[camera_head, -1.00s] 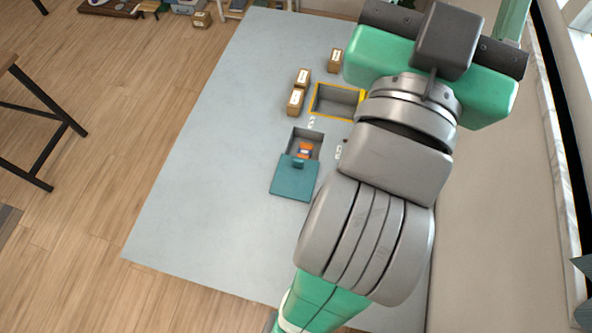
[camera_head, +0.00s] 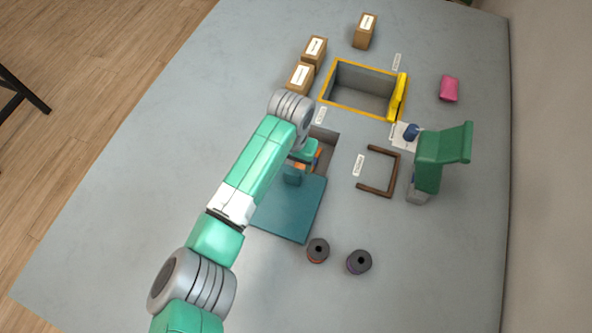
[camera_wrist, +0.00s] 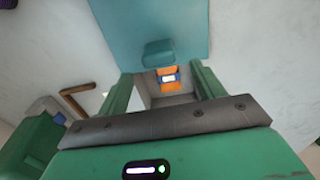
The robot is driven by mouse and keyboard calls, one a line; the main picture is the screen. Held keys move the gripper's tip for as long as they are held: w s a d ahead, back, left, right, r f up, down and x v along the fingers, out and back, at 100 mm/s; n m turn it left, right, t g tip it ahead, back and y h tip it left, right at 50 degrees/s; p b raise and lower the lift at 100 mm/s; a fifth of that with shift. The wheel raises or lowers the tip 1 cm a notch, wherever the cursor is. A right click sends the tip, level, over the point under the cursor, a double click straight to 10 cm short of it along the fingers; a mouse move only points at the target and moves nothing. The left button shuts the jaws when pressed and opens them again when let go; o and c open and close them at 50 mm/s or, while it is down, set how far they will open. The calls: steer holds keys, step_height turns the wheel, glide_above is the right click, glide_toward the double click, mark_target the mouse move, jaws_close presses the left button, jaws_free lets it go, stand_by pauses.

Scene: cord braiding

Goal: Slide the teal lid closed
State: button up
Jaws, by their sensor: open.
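The teal lid (camera_head: 290,212) lies flat at the near side of a grey recessed compartment (camera_head: 328,140), whose far part is uncovered. A raised teal handle (camera_head: 292,177) stands at the lid's far edge. In the wrist view the lid (camera_wrist: 150,22) fills the top middle, with its handle (camera_wrist: 158,52) just beyond my fingertips. My gripper (camera_wrist: 166,78) is open, its two green fingers apart with nothing held, above the compartment. An orange object with a blue-and-white label (camera_wrist: 168,79) shows inside the compartment, between the fingers. In the head view my arm partly hides the opening.
A yellow-rimmed box (camera_head: 362,90) with a raised yellow flap is behind the compartment. Small cartons (camera_head: 314,50) stand at the back. A brown U-shaped frame (camera_head: 386,172) and green stand (camera_head: 430,165) are to the right. Two dark spools (camera_head: 318,250) (camera_head: 358,262) stand in front. The left table is clear.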

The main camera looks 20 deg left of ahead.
mark_target(293, 172)
steer(key=shift+s, duration=0.1)
step_height(293, 172, down, 8)
steer(key=b, duration=0.4)
steer(key=shift+s+d+r, duration=0.1)
steer(key=shift+c, duration=0.5)
